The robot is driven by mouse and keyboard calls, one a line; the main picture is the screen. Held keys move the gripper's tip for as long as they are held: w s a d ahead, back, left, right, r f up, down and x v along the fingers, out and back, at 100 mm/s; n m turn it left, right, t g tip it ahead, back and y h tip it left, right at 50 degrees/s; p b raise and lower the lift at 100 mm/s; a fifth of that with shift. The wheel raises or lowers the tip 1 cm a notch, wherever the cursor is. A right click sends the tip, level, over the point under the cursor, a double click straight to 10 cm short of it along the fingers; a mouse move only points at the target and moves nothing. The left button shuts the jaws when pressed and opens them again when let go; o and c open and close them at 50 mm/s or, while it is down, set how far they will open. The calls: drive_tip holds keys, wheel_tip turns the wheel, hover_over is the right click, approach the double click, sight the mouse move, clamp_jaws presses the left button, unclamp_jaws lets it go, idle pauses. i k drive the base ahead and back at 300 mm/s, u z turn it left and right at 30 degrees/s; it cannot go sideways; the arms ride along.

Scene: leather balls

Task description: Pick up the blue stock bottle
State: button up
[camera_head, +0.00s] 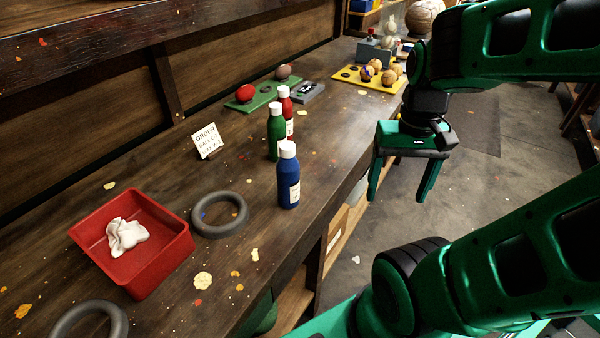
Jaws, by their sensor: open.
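The blue stock bottle (288,178) has a white cap and a pale label. It stands upright on the dark wooden workbench (180,176), near the bench's right edge. A green bottle (275,135) and a red bottle (285,112), both white-capped, stand just behind it. My gripper (398,195) is open and empty, with its fingers pointing down. In the picture it is to the right of the blue bottle, apart from it, and appears to be out past the bench's edge.
A red tray (165,262) with a white cloth (126,235), grey rings (220,214) and an order card (207,140) lie left of the bottles. Farther back are a green board (262,97) and a yellow board (347,76) with balls.

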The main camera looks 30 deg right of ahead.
sight(288, 166)
drive_tip(key=z, duration=0.9)
drive_tip(key=k, duration=0.7)
drive_tip(key=z, duration=0.4)
